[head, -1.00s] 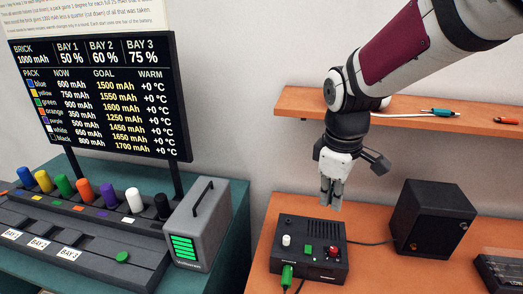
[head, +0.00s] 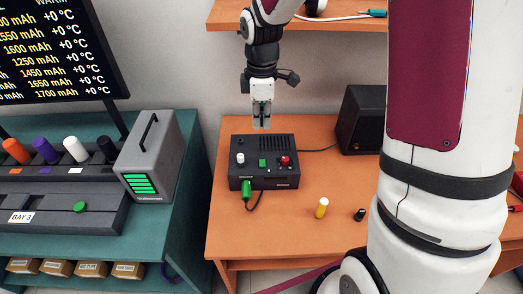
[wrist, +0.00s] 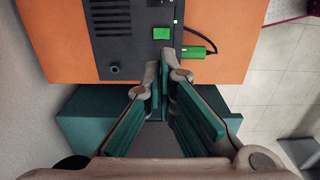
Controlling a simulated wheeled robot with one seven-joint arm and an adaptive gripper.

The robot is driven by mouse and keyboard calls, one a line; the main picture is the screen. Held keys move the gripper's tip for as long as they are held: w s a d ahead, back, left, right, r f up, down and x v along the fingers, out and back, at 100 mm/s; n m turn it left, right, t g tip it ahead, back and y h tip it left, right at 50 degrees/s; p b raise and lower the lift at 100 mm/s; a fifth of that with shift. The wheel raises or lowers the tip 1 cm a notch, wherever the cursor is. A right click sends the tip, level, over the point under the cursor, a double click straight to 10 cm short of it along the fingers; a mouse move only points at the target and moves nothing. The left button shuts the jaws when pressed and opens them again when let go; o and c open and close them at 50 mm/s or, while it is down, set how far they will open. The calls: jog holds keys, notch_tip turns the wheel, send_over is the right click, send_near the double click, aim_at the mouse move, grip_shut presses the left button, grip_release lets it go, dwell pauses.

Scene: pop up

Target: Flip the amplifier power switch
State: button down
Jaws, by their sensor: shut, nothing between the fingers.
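The amplifier is a black box (head: 285,144) on the orange table, with a white knob (head: 240,158), a green square switch (head: 262,163) and a red round control (head: 286,160) on its top. A green plug (head: 247,189) with a dark cable sits at its front. My gripper (head: 261,124) points down above the box's back edge, shut and empty. In the wrist view the amplifier (wrist: 111,45) fills the top, with the green switch (wrist: 161,33) and green plug (wrist: 191,53) just beyond my fingertips (wrist: 166,60). I cannot tell which control is the power switch.
A dark speaker (head: 360,122) stands right of the amplifier. A yellow cylinder (head: 321,208) and a small black one (head: 360,215) stand at the table's front. A shelf (head: 225,15) runs above. A grey battery unit (head: 150,160) stands on the teal bench at left.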

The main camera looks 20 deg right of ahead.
aim_at(262, 163)
notch_tip(262, 163, down, 14)
dwell(0.6)
jog(key=shift+w+d+f+g+b, duration=0.1)
jog(key=shift+w+f+g+b, duration=0.1)
jog(key=shift+f+g+b, duration=0.35)
dwell(0.4)
jog(key=shift+s, duration=0.25)
